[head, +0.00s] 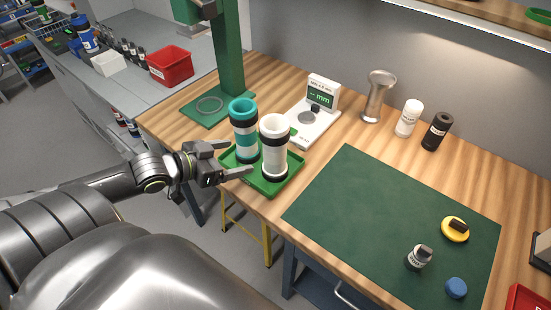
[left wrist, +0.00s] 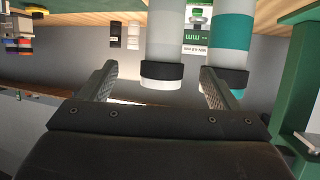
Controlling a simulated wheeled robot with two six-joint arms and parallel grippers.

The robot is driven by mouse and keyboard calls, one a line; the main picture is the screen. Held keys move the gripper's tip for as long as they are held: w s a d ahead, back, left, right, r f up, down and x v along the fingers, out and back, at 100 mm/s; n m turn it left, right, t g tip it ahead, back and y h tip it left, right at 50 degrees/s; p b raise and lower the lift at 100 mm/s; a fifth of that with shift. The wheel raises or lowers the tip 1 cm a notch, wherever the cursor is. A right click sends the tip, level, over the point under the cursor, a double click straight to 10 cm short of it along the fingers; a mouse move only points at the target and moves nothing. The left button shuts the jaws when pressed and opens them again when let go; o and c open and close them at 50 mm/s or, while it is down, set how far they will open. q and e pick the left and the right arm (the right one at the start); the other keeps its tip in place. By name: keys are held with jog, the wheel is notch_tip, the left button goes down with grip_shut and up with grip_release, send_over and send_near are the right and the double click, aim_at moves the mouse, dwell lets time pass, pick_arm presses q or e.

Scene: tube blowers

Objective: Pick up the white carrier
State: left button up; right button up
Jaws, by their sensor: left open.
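The white carrier (head: 274,150), an upright tube with black bands near its ends, stands on a green tray (head: 264,188) at the bench's front edge. A teal and white carrier (head: 244,128) stands just left of it on the same tray. My left gripper (head: 236,157) is open and empty at the tray's left side, low beside the two carriers. In the left wrist view, which is upside down, the white carrier (left wrist: 172,38) shows ahead between the open fingers. The teal carrier (left wrist: 232,38) shows behind the right-hand finger. My right gripper is not in view.
A small gauge (head: 318,112) with a display stands behind the carriers, and a green stand (head: 229,55) is at the back left. A metal cup (head: 378,95) and two bottles stand along the wall. The green mat (head: 370,210) is mostly bare, with small items at its right.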

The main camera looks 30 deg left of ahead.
aim_at(265, 150)
pick_arm(q)
jog(key=b+x, duration=0.1)
jog(key=x, duration=0.6)
jog(key=shift+w, duration=0.25)
jog(key=shift+x, duration=0.85)
jog(key=x, duration=0.3)
jog(key=p+x, duration=0.1)
jog(key=shift+w+a+f, duration=0.15)
jog(key=shift+w+a, duration=0.05)
jog(key=shift+w+d+f, duration=0.15)
jog(key=shift+w+f, duration=0.1)
jog(key=shift+w, duration=0.15)
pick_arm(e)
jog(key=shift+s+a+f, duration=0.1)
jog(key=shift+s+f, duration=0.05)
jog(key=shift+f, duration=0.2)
pick_arm(q)
jog(key=shift+s, duration=0.1)
jog(key=c, duration=1.2)
